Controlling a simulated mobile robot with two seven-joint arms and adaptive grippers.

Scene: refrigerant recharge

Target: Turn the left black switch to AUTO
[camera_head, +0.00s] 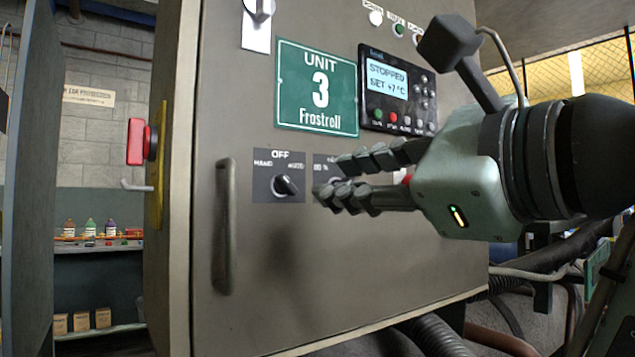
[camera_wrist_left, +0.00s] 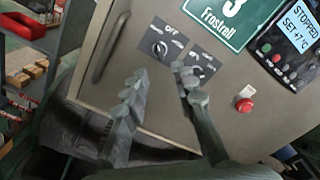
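The left black switch (camera_head: 286,186) is a round knob on a dark plate marked HAND, OFF and AUTO, on the grey cabinet door. It also shows in the left wrist view (camera_wrist_left: 159,48). I cannot tell for sure which mark its pointer faces. My left gripper (camera_head: 333,178) is open and empty, its two fingers apart. In the head view its fingertips are just right of the left switch, in front of a second switch plate. In the left wrist view the gripper (camera_wrist_left: 159,75) has the left switch beyond the gap between its fingertips. My right gripper is not in view.
The second black switch (camera_wrist_left: 197,72) is partly hidden by a finger. A red button (camera_wrist_left: 244,105) sits to its right. A vertical door handle (camera_head: 223,228) is left of the switches. A green UNIT 3 sign (camera_head: 317,88) and a display reading STOPPED (camera_head: 388,78) are above.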

